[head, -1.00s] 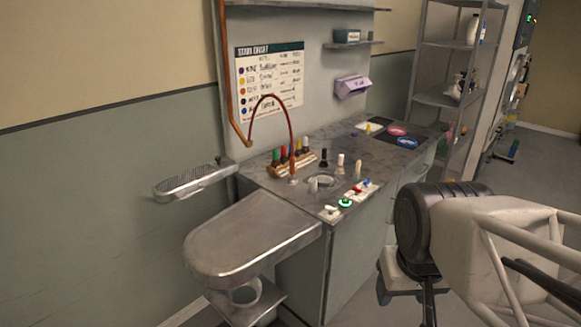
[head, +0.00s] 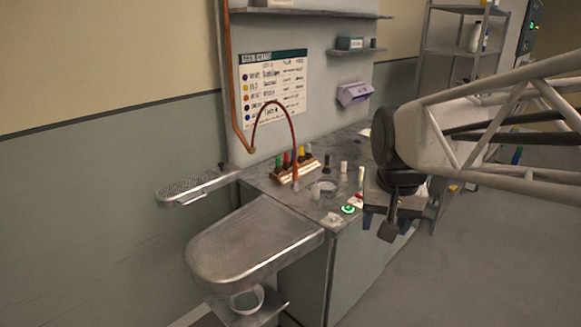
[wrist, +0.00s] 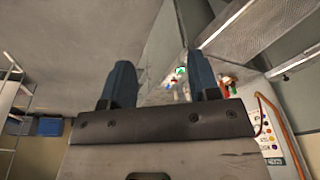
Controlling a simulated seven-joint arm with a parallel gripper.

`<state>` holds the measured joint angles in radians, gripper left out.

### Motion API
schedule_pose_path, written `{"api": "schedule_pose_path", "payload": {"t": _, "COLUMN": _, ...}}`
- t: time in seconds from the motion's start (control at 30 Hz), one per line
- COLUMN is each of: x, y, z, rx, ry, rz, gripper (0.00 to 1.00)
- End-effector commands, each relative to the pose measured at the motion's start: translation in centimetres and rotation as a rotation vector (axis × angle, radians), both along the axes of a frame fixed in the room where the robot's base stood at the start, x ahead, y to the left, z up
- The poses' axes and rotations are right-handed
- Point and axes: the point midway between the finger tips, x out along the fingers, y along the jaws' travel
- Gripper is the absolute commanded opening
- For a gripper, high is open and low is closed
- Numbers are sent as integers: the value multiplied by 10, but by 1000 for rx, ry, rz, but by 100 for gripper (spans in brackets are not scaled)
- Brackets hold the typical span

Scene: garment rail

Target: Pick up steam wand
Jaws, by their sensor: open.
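The likely steam wand (head: 295,174) stands upright on the counter at the end of an arching red-brown hose (head: 270,103), close to the rack of coloured bottles. The hose also shows in the wrist view (wrist: 264,104), at the right behind the gripper body; I cannot make out the wand there. My gripper (wrist: 162,78) is open, with two blue fingers apart and nothing between them. In the head view my gripper (head: 378,228) hangs in front of the counter's right part, to the right of the wand and apart from it.
The grey counter (head: 265,187) carries a bottle rack (head: 290,172), several small bottles and a green-ringed button (head: 348,209). A metal pressing board (head: 255,240) juts out in front left, with a smaller perforated arm (head: 195,187) behind. A shelf rack (head: 425,75) stands behind my arm.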

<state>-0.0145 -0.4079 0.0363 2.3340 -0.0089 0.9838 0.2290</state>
Motion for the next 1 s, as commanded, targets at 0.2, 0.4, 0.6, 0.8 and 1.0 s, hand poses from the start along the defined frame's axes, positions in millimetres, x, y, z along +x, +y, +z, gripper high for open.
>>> {"api": "schedule_pose_path", "payload": {"t": 0.2, "x": 52, "y": 5, "z": 16, "rx": 15, "ry": 14, "rz": -69, "gripper": 56}}
{"api": "schedule_pose_path", "payload": {"t": 0.4, "x": 98, "y": 10, "z": 26, "rx": 28, "ry": 28, "rz": -134, "gripper": 56}}
{"api": "schedule_pose_path", "payload": {"t": 0.6, "x": 145, "y": 16, "z": 33, "rx": 40, "ry": 39, "rz": -200, "gripper": 56}}
{"api": "schedule_pose_path", "payload": {"t": 0.8, "x": 192, "y": 23, "z": 36, "rx": 51, "ry": 53, "rz": -264, "gripper": 56}}
{"api": "schedule_pose_path", "payload": {"t": 1.0, "x": 240, "y": 30, "z": 37, "rx": 61, "ry": 64, "rz": -332, "gripper": 56}}
